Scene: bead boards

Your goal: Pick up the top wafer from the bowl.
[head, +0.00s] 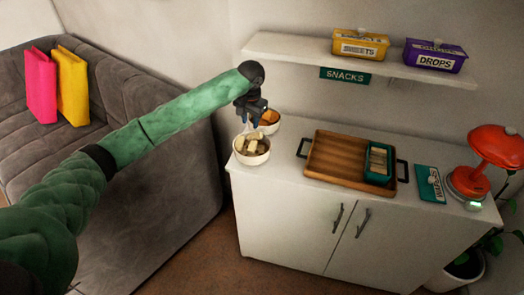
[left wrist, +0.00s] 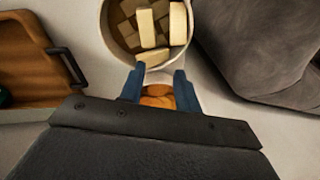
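A white bowl (head: 241,155) stands at the left end of the white cabinet top and holds several wafers (head: 253,145), pale ones lying over brown ones. In the left wrist view the bowl (left wrist: 106,28) is at the top, with pale wafers (left wrist: 146,27) upright or leaning in it. My left gripper (head: 249,125) is above the bowls, pointing down. I cannot tell which wafer is topmost. My right gripper is not in view.
A second bowl (head: 279,125) with orange food stands behind the first. A wooden tray (head: 335,160) with dark handles holds a teal box (head: 378,163). A teal wafers card (head: 430,183) and red lamp-like device (head: 496,146) are farther right. A shelf (head: 290,45) hangs above; a grey sofa (head: 150,180) is left.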

